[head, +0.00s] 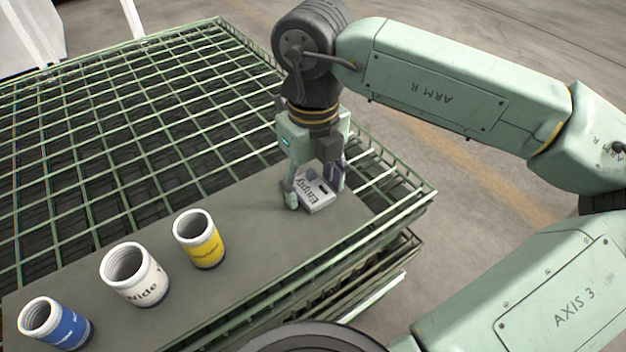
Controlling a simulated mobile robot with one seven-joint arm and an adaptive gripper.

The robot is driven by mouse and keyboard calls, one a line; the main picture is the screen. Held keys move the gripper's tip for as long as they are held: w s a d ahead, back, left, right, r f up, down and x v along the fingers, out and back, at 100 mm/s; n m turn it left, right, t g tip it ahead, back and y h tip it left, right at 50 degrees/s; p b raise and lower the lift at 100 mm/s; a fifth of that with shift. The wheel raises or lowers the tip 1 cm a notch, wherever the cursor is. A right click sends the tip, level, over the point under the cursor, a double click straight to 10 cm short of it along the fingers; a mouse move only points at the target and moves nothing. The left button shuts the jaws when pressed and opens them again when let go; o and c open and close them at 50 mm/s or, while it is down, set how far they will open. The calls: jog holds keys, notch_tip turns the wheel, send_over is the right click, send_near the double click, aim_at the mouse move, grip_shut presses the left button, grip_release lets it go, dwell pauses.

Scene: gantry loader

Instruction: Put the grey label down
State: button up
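The grey label (319,196), a small block marked "Empty", is at the right end of the grey board (260,236) in the head view. My gripper (315,188) points down over it, with one finger at its left side and one at its right. The fingers look shut on the label. Part of the label's back is hidden by the gripper. Its underside is at or very close to the board; I cannot tell whether it touches.
Three open cups stand in a row on the board: blue (56,325), white (136,276) and yellow (200,241). The board lies on a green wire-mesh rack (110,100). Bare board lies between the yellow cup and the label.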

aim_at(312, 190)
dwell(0.3)
notch_tip(312, 190, up, 12)
jog(key=shift+r+p, duration=0.15)
jog(key=shift+p, duration=0.7)
jog(key=shift+a, duration=0.1)
